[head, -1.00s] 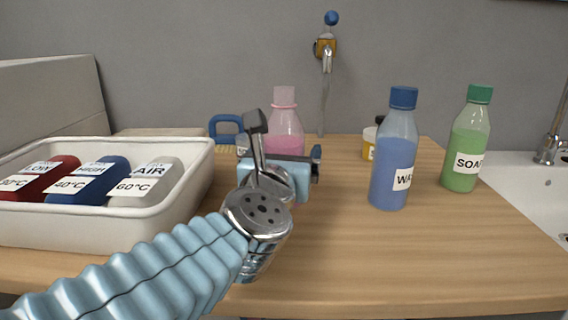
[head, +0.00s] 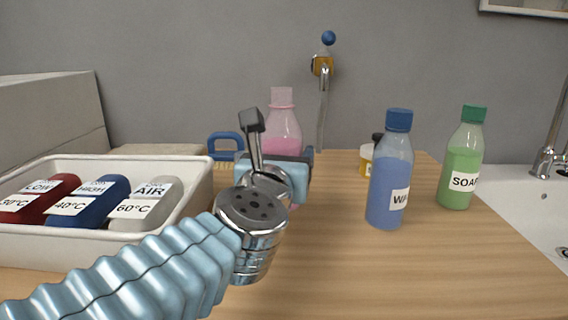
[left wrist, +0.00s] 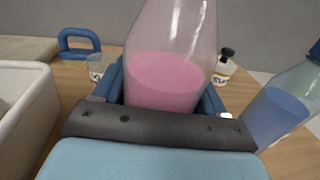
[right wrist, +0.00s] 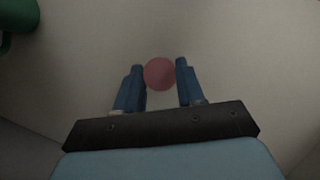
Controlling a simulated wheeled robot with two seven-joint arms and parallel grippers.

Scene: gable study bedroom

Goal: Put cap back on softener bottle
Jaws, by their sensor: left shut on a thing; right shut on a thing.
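The pink softener bottle (head: 284,128) stands upright on the wooden counter behind my left gripper. Its neck is bare, with no cap on it. My left gripper (left wrist: 162,88) is shut around the bottle's body (left wrist: 168,75), with one blue finger on each side. In the head view the wrist and arm hide the bottle's lower part. In the right wrist view, a round dull-red cap (right wrist: 159,74) sits between the fingertips of my right gripper (right wrist: 160,80), which is shut on it. The right gripper is outside the head view.
A white tray (head: 195,200) with several labelled bottles stands at left. A blue-capped bottle (head: 390,185) and a green soap bottle (head: 461,170) stand right, beside the sink (head: 530,210). A blue-handled brush (head: 226,146) and yellow jar (head: 366,160) are behind. The front-right counter is clear.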

